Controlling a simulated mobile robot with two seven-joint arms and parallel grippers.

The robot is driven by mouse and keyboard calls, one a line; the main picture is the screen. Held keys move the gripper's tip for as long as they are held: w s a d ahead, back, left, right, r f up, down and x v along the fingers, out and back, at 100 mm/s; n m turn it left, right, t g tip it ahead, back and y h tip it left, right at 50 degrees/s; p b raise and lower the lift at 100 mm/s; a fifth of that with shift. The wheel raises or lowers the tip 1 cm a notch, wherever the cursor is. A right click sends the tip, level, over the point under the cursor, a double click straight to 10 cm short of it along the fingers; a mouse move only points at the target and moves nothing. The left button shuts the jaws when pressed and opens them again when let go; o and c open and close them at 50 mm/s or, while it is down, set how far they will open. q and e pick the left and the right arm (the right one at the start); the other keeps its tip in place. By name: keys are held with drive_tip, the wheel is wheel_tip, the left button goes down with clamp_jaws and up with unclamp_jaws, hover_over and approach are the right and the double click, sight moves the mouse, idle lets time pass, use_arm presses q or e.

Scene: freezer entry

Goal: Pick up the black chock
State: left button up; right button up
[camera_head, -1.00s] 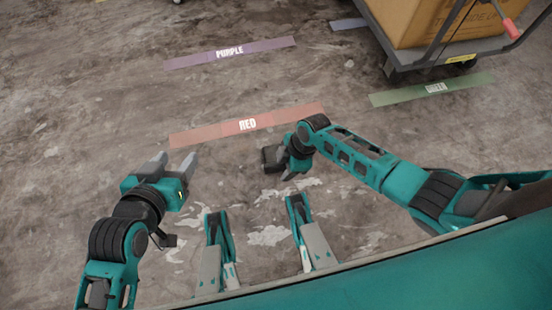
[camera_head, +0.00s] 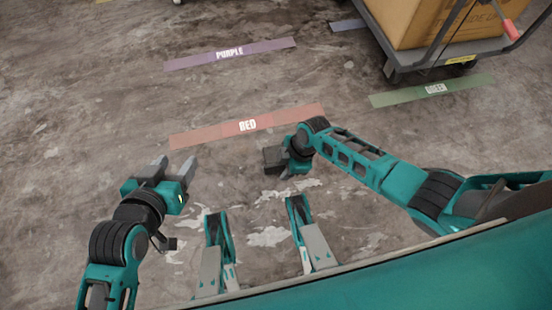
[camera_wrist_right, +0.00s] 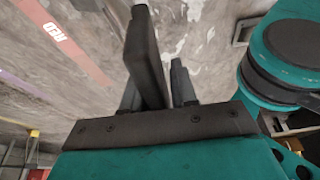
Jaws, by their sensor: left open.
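No black chock can be made out for certain. A dark block (camera_head: 273,159) shows at the left side of my right wrist in the head view; I cannot tell if it is the chock or part of my arm. My right gripper (camera_head: 286,175) points down and left, low over the floor just below the red strip. In the right wrist view its dark fingers (camera_wrist_right: 160,70) overlap, and whether they hold anything is unclear. My left gripper (camera_head: 174,165) is open and empty, pointing away over bare floor.
A red strip (camera_head: 200,134) marked RED lies on the floor ahead. Purple (camera_head: 262,47) and green (camera_head: 398,97) strips lie farther off. A cart (camera_head: 420,57) carries a large cardboard box (camera_head: 410,20) at the upper right. The floor on the left is clear.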

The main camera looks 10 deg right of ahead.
clamp_jaws()
idle(1.0)
drive_tip(key=shift+w, duration=0.1)
